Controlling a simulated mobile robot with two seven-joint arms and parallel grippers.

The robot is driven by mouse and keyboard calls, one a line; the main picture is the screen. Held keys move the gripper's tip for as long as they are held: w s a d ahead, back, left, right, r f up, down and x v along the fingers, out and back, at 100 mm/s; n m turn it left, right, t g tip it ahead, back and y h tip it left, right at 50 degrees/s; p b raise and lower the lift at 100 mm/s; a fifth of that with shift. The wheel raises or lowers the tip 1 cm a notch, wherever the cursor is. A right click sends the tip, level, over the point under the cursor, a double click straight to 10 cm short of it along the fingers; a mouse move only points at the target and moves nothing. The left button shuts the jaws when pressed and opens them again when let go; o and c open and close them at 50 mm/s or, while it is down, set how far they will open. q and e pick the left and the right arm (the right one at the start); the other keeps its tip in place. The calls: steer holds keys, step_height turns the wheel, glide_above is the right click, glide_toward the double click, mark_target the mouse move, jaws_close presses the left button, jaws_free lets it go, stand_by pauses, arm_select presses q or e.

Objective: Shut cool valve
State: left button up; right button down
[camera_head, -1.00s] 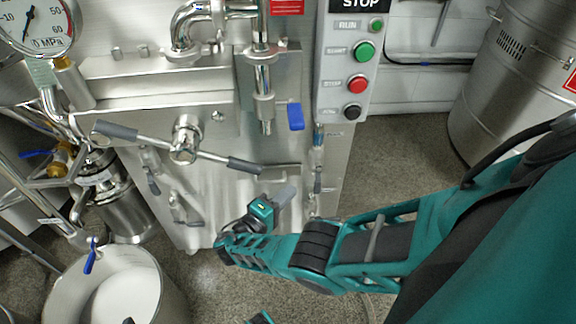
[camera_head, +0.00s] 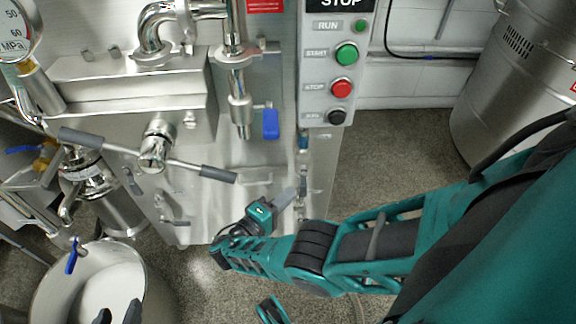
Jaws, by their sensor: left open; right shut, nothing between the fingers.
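I cannot tell which blue-handled valve is the cool valve. One blue handle (camera_head: 270,123) hangs down beside the steel outlet pipe (camera_head: 241,110) under the machine's front. Another blue handle (camera_head: 73,256) stands above the white-filled bucket at lower left, and a third blue handle (camera_head: 22,150) lies sideways at the left edge. My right gripper (camera_head: 286,196) is shut and empty, low in front of the machine panel, below the first handle and apart from it. My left gripper (camera_head: 118,316) shows only its dark fingertips at the bottom edge, open, over the bucket.
The control box (camera_head: 335,60) with green, red and black buttons is right of the pipe. A grey-ended crossbar handle (camera_head: 155,150) sticks out of the machine front. A steel bucket (camera_head: 160,290) stands lower left. A large steel drum (camera_head: 500,90) stands right. Floor between is clear.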

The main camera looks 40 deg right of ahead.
steer(key=shift+s+d, duration=0.1)
steer(key=shift+d, duration=0.05)
steer(key=shift+d, duration=0.1)
stand_by(0.5)
